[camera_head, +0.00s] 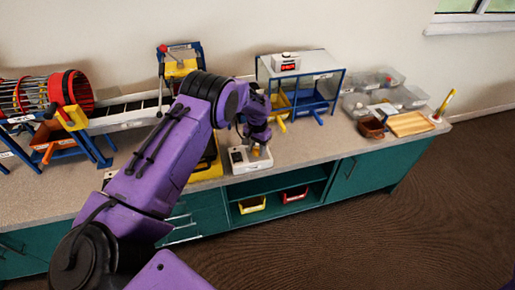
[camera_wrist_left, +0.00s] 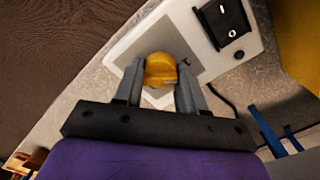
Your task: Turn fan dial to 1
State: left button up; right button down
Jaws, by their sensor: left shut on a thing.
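The fan dial is a yellow-orange round knob (camera_wrist_left: 160,68) on a grey panel of a white control box (camera_wrist_left: 256,44). In the head view the white box (camera_head: 238,160) stands near the front edge of the counter. My left gripper (camera_wrist_left: 161,80) has one finger on each side of the knob and is shut on it. In the head view the left gripper (camera_head: 256,146) reaches down onto the box, and its fingers mostly hide the knob. Any dial numbers are not readable. My right gripper is not in view.
A black rocker switch (camera_wrist_left: 224,22) sits on the box beside the panel. Behind stands a blue-framed table (camera_head: 325,75) with bins beneath. Clear containers (camera_head: 405,95) and a wooden board (camera_head: 408,124) are to the right. A drum sorter (camera_head: 70,90) is at left.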

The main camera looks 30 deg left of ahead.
aim_at(257, 148)
pick_arm(q)
jog(key=shift+w+a+r+n, duration=0.2)
jog(key=shift+r+n, duration=0.1)
jog(key=shift+n, duration=0.4)
jog(key=o, duration=0.9)
jog(key=shift+o, duration=0.8)
jog(key=shift+s+d, duration=0.15)
jog(key=shift+s, duration=0.1)
jog(key=shift+w+r, duration=0.1)
jog(key=shift+r, duration=0.2)
notch_tip(257, 148, up, 10)
jog(key=b, duration=0.1)
jog(key=shift+b, duration=0.35)
jog(key=shift+f, duration=0.1)
